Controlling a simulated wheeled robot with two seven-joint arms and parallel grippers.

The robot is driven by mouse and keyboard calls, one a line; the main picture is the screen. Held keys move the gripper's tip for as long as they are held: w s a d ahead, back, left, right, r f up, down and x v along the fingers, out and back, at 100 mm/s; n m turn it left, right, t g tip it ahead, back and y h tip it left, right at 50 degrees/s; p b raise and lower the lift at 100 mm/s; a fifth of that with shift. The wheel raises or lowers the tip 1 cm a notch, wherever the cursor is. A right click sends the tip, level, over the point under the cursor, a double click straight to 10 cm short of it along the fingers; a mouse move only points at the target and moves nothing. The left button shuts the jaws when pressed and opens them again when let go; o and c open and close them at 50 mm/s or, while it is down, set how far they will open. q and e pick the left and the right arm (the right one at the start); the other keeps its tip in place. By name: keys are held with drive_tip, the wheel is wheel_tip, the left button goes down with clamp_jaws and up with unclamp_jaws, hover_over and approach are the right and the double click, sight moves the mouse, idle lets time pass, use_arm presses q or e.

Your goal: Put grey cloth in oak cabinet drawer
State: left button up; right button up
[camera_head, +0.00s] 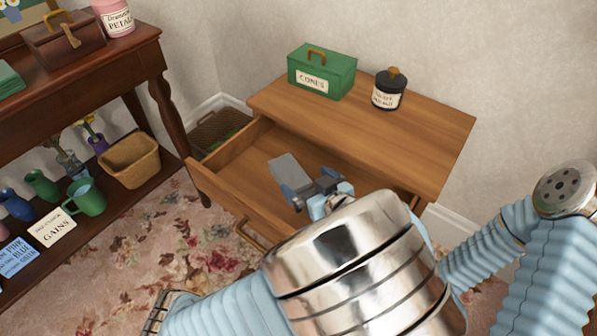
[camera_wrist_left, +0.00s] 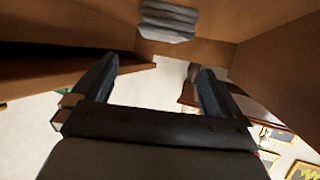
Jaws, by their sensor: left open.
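The oak cabinet (camera_head: 400,133) stands against the wall, and its top drawer (camera_head: 237,178) is pulled open. The grey cloth (camera_head: 288,168), folded flat, is inside the open drawer; it also shows in the left wrist view (camera_wrist_left: 168,22), on the drawer's wooden floor. My left gripper (camera_head: 309,188) is over the drawer, beside the cloth. In the left wrist view its two fingers (camera_wrist_left: 155,85) are spread with nothing between them, apart from the cloth. My left wrist hides part of the drawer. My right arm shows at the right, its gripper out of view.
A green box (camera_head: 322,72) and a black jar (camera_head: 388,90) stand on the cabinet top. A dark wooden shelf table (camera_head: 110,60) at the left holds a basket (camera_head: 130,160) and a green mug (camera_head: 86,197). Flowered carpet (camera_head: 165,235) lies clear between them.

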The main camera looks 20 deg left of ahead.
use_arm(q)
drive_tip(key=v, duration=0.6)
drive_tip(key=shift+p, duration=0.35)
drive_tip(key=shift+w, duration=0.1)
drive_tip(key=shift+c, duration=0.5)
